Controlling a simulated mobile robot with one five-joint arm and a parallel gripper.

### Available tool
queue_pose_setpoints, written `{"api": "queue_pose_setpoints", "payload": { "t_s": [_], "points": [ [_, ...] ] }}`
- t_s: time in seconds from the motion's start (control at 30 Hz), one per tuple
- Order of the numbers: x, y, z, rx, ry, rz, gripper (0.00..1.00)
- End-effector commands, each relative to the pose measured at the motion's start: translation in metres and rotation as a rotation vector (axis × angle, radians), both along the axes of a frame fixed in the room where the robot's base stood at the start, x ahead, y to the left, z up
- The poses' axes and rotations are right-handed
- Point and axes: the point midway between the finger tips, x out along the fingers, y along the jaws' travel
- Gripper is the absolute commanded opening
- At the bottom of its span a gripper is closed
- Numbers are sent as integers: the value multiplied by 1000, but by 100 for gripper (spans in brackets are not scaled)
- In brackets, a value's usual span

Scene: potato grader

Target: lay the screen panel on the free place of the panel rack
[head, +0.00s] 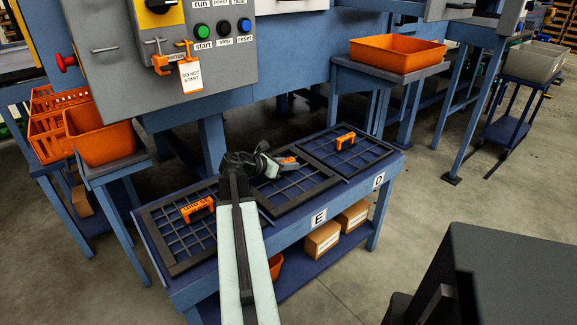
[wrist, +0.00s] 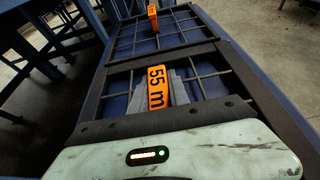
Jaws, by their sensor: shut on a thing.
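The screen panel (head: 292,201), a dark frame with a grid, is in the middle of the blue panel rack (head: 282,234). It lies flat at or just above the rack top; I cannot tell if it fully touches. My gripper (head: 284,161) is shut on its orange handle. In the wrist view, the handle (wrist: 158,89) reads "55 m" and stands between the grey fingers. My arm hides the panel's left part in the head view. Similar panels with orange handles lie on either side, one at the left (head: 177,240) and one at the right (head: 345,151).
Labels E (head: 319,217) and D (head: 379,180) mark the rack's front edge. Cardboard boxes (head: 322,239) sit on its lower shelf. The control box (head: 160,60) with a hanging tag overhangs behind. Orange bins stand at left (head: 98,138) and back right (head: 397,54).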

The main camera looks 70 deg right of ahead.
Motion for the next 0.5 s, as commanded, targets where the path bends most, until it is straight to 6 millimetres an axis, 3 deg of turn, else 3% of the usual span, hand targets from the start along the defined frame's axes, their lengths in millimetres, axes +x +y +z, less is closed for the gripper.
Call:
{"api": "queue_pose_setpoints", "payload": {
  "t_s": [0.5],
  "points": [
    [-1,0,-9,-1,2,-1,0]
  ]
}}
